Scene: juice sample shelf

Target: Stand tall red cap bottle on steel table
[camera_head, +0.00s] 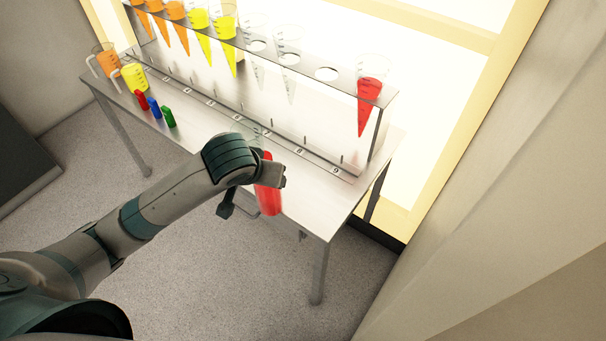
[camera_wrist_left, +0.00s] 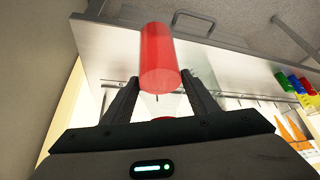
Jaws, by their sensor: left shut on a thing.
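My left gripper (camera_head: 274,176) is shut on a tall red bottle (camera_head: 269,201), held roughly upright. Its red lower part hangs below the fingers and a little red shows above them. The bottle overlaps the front edge of the steel table (camera_head: 318,208) in the head view; I cannot tell its gap from the top. In the left wrist view the bottle (camera_wrist_left: 158,55) sticks out past my two dark fingers (camera_wrist_left: 160,92), with the table's bright surface (camera_wrist_left: 110,55) behind it. The cap cannot be made out apart from the red body. My right gripper is out of view.
A steel rack (camera_head: 310,75) with several cone-shaped cups, orange, yellow, clear and red, stands along the back. Orange (camera_head: 107,62) and yellow (camera_head: 134,77) jugs and small red, blue and green pieces (camera_head: 153,107) sit at the left. The table's right front is clear.

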